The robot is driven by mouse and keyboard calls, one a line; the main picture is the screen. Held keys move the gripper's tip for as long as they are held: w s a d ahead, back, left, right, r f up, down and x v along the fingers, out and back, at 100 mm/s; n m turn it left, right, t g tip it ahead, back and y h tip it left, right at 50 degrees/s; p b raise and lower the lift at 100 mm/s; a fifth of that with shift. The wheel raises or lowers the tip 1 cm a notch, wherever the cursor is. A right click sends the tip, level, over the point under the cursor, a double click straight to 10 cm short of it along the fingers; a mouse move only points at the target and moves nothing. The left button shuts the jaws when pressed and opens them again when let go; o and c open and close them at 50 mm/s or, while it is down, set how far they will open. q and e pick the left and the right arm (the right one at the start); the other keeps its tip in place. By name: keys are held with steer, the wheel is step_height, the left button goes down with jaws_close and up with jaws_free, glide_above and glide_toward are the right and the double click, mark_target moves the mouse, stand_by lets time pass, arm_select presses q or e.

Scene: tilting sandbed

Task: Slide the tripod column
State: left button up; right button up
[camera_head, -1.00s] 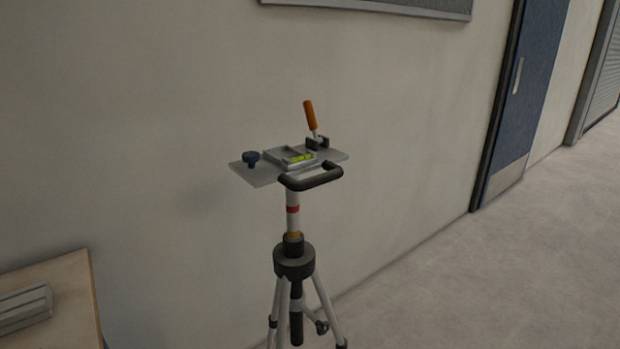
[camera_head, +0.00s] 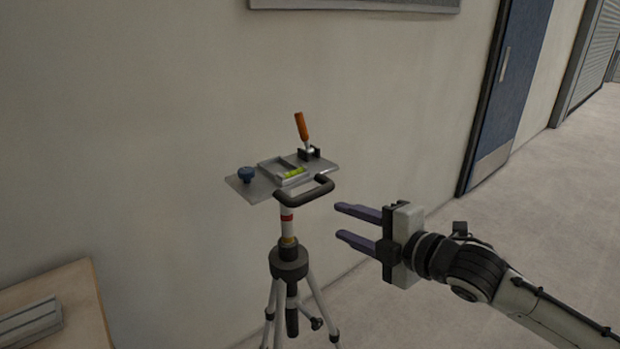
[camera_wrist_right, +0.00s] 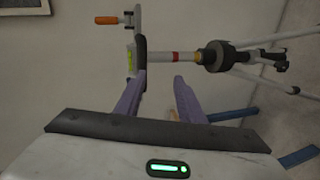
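The tripod stands upright by the wall, with a white column (camera_head: 287,226) that has a red band and enters a black collar (camera_head: 289,262). On top is a grey plate (camera_head: 246,192) with a black handle (camera_head: 304,195), a green level vial, a blue knob and an orange-handled lever (camera_head: 301,127). My right gripper (camera_head: 338,223) is open and empty, to the right of the column and apart from it. In the right wrist view, the column (camera_wrist_right: 170,57) lies sideways beyond the two open fingers (camera_wrist_right: 158,88). My left gripper is not in view.
A wooden table (camera_head: 80,287) with a grey object (camera_head: 30,318) is at the lower left. The wall is close behind the tripod. A blue door (camera_head: 510,85) is at the right, and the floor (camera_head: 540,225) there is open.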

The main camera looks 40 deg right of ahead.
mark_target(315, 196)
steer(key=shift+n, duration=0.7)
steer(key=shift+w+a+r+p, duration=0.2)
steer(key=shift+w, duration=1.55)
steer(key=shift+w+a+r+p, duration=0.15)
steer(key=shift+w+r, duration=0.05)
steer(key=shift+w, duration=1.55)
steer(key=shift+w+a+r+p, duration=0.2)
steer(key=shift+w, duration=1.55)
jaws_close()
